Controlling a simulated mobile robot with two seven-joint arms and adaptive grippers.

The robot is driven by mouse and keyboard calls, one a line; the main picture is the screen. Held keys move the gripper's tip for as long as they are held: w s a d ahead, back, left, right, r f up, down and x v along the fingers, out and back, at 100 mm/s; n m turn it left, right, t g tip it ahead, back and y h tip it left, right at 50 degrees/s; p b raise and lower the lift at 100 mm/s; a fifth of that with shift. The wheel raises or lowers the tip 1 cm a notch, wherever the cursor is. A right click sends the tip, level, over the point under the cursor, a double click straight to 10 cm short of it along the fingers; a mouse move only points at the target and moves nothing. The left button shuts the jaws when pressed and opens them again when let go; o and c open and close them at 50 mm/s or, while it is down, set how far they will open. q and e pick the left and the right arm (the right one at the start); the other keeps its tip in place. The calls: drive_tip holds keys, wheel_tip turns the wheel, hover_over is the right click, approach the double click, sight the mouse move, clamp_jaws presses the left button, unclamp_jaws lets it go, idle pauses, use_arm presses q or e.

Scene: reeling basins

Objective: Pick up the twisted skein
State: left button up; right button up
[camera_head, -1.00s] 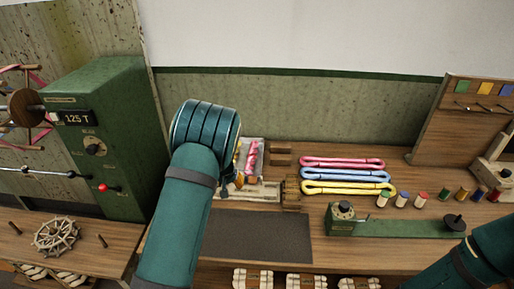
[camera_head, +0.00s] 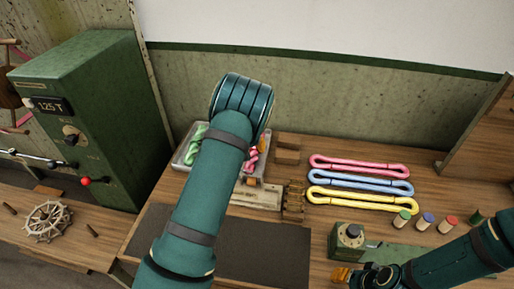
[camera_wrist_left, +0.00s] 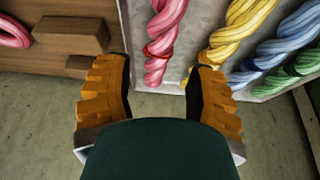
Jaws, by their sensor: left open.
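Several twisted skeins lie side by side in a pale tray (camera_head: 181,163). In the wrist view a pink skein (camera_wrist_left: 163,40), a yellow skein (camera_wrist_left: 238,30), a blue skein (camera_wrist_left: 283,48) and a green skein (camera_wrist_left: 290,72) show. In the head view the pink skein (camera_head: 251,161) and green skein (camera_head: 194,146) show on either side of my left arm, which hides the middle. My left gripper (camera_wrist_left: 160,68) is open, with the pink skein's end appearing between its fingertips. My right gripper (camera_head: 343,275) is low at the right, its jaw state unclear.
Looped pink (camera_head: 360,165), blue (camera_head: 360,182) and yellow (camera_head: 360,199) skeins lie right of the tray. Wooden blocks (camera_head: 288,152) stand beside it. A dark mat (camera_head: 265,247) lies in front. A green machine (camera_head: 90,120) stands at the left; a wall is behind.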

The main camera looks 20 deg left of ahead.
use_arm(q)
drive_tip(key=x, duration=0.4)
drive_tip(key=shift+s+x, duration=0.1)
drive_tip(key=shift+x, duration=1.15)
drive_tip(key=shift+s+x, duration=0.15)
drive_tip(key=shift+x, duration=1.1)
drive_tip(key=shift+f, duration=0.1)
drive_tip(key=shift+d, duration=0.1)
drive_tip(key=c, duration=0.9)
